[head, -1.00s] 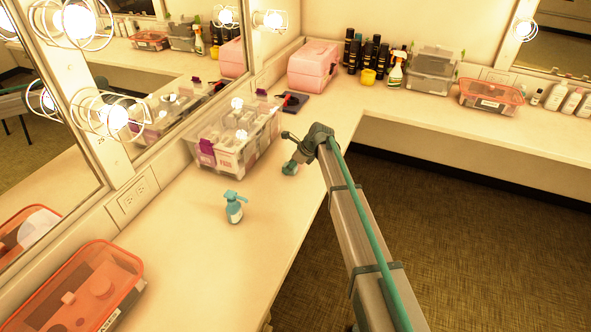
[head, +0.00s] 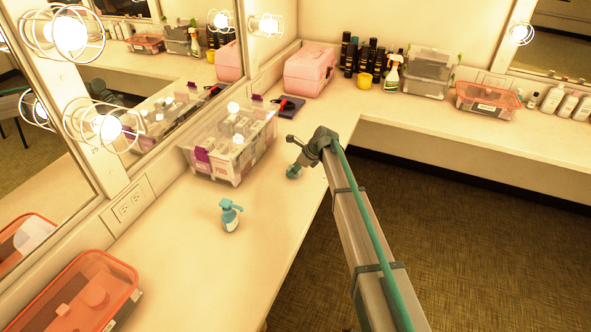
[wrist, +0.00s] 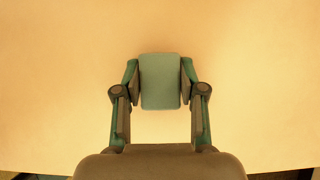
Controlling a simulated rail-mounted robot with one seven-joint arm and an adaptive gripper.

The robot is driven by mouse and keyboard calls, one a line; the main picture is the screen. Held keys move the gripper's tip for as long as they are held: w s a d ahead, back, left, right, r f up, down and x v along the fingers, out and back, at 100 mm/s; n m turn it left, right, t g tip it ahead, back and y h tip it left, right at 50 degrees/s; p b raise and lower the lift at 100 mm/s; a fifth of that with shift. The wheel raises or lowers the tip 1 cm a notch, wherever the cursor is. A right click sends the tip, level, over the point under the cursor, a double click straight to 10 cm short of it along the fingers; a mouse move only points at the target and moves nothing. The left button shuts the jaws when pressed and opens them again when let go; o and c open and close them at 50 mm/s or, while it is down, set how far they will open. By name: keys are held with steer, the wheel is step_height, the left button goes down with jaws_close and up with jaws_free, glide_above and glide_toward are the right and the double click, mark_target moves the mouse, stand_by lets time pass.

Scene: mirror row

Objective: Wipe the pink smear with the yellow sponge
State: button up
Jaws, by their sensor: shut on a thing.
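My gripper (wrist: 160,82) is shut on a rectangular block (wrist: 160,80) with rounded corners. Its face toward the wrist camera looks grey-green, not yellow, so I cannot tell from colour that it is the yellow sponge. The pale counter (wrist: 70,90) fills the wrist view below the block; whether the block touches it I cannot tell. I make out no pink smear in either view.
A teal pump bottle (head: 230,218) stands on the near counter. A clear bin (head: 228,150) stands by the mirror, a pink case (head: 311,72) behind it. Several dark bottles and a small yellow item (head: 365,80) stand in the corner. An orange-lidded box (head: 85,290) is at lower left.

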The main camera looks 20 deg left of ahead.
steer(key=shift+w+a, duration=0.2)
steer(key=shift+a, duration=0.6)
steer(key=shift+a+r+p, duration=0.25)
steer(key=shift+p, duration=0.15)
steer(key=shift+s+r+p, duration=0.1)
steer(key=shift+r+p, duration=1.85)
steer(key=shift+r, duration=1.85)
